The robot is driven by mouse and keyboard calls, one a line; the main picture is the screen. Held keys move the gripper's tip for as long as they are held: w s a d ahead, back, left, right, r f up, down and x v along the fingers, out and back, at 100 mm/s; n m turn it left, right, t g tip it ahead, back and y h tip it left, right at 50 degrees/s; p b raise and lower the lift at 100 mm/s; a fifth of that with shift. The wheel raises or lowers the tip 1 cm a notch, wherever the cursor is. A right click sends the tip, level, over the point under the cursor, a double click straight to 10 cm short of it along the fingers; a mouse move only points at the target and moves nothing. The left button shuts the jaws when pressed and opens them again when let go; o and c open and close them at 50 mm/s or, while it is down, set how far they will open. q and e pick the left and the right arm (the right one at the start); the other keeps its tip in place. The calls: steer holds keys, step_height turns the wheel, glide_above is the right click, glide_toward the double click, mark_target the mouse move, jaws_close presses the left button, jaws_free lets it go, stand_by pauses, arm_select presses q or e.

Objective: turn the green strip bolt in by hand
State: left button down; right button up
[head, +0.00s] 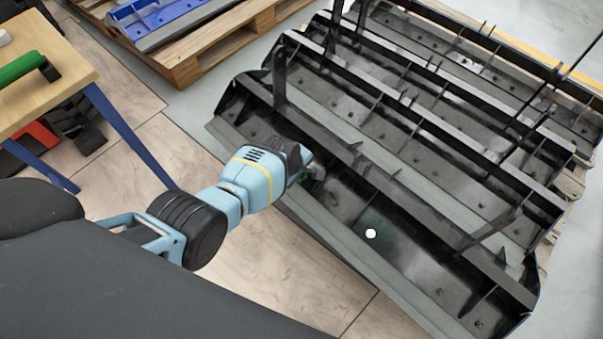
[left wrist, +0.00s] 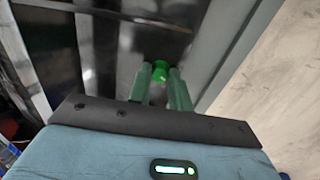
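The green strip bolt (left wrist: 160,69) shows in the left wrist view as a bright green round head against a dark panel, close to a grey strip. My left gripper (left wrist: 160,78) has its two pale green fingers on either side of the bolt, and the bolt fills the gap at their tips. In the head view my left gripper (head: 308,174) reaches down to the near edge of the black track carrier (head: 400,235); a little green shows at its tips, but the bolt is mostly hidden there. My right gripper is in neither view.
Several black ribs and upright rods stand across the carrier. A small white disc (head: 371,233) shows on its near part. A wooden table (head: 60,75) with a green-handled thing (head: 22,68) is at left. A pallet (head: 190,62) with blue parts is behind. Floor is clear in front.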

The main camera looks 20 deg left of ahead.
arm_select(q)
steer(key=shift+m, duration=0.6)
steer(key=m, duration=0.7)
steer(key=shift+w, duration=0.1)
steer(key=shift+m, duration=0.8)
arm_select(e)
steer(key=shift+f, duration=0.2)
arm_select(q)
steer(key=c, duration=1.3)
jaws_free()
steer(key=shift+c, duration=0.2)
steer(key=shift+o, duration=0.5)
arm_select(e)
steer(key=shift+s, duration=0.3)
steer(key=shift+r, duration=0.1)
